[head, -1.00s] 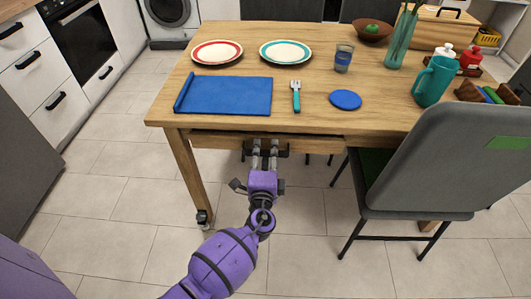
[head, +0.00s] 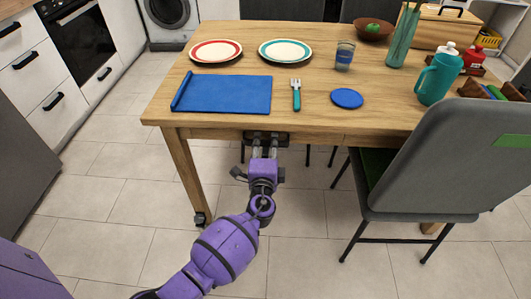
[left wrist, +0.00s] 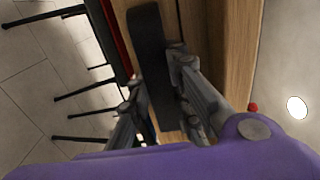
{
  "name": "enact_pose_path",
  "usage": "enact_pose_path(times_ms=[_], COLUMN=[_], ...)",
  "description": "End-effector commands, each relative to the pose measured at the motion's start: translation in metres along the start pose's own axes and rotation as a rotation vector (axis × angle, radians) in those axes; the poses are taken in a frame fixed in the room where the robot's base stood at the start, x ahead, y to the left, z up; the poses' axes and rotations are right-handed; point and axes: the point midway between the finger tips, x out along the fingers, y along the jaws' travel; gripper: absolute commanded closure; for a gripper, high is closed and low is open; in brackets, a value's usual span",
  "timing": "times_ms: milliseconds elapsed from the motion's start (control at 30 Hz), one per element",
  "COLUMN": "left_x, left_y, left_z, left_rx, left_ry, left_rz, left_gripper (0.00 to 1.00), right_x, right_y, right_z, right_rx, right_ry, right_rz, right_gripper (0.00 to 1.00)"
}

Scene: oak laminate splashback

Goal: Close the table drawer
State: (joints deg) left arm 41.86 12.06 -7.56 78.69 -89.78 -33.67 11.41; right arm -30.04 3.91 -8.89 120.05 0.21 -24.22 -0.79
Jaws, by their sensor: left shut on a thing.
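The wooden table (head: 330,112) has a drawer (head: 212,133) under its front edge. The drawer front looks about level with the table's front, with no clear gap in the head view. The drawer's dark handle (head: 279,137) sits at the middle of the drawer front, and it also shows in the left wrist view (left wrist: 148,50). My left gripper (head: 265,150) is shut on the handle, with one finger on each side of it in the left wrist view (left wrist: 158,95). The fingers hide part of the handle. My right gripper is not in view.
A grey chair (head: 440,160) stands at the table's front right. The floor left of the table is clear.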

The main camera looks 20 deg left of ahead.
Motion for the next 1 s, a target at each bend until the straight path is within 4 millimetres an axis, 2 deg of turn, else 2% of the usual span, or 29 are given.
enact_pose_path(times_ms=[267, 300, 433, 767, 867, 1000], left_x=[0.004, 0.004, 0.003, 0.001, -0.008, -0.034], left_y=[0.000, 0.000, 0.000, 0.000, 0.002, 0.002], left_z=[0.000, 0.000, 0.000, 0.000, 0.000, 0.001], left_rx=[-0.001, -0.001, -0.001, -0.001, 0.000, -0.002], left_ry=[0.002, 0.002, 0.002, 0.002, 0.002, 0.001], left_rz=[0.003, 0.002, 0.003, 0.003, 0.005, 0.005], left_gripper=[1.00, 0.79, 0.62, 0.62, 0.62, 0.62], right_x=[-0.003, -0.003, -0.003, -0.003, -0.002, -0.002], right_y=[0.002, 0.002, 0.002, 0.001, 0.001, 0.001], right_z=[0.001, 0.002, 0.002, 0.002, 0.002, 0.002], right_rx=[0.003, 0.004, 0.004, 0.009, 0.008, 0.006], right_ry=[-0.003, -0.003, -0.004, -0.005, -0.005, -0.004], right_rz=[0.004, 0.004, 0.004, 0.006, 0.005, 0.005], right_gripper=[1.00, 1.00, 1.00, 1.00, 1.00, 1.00])
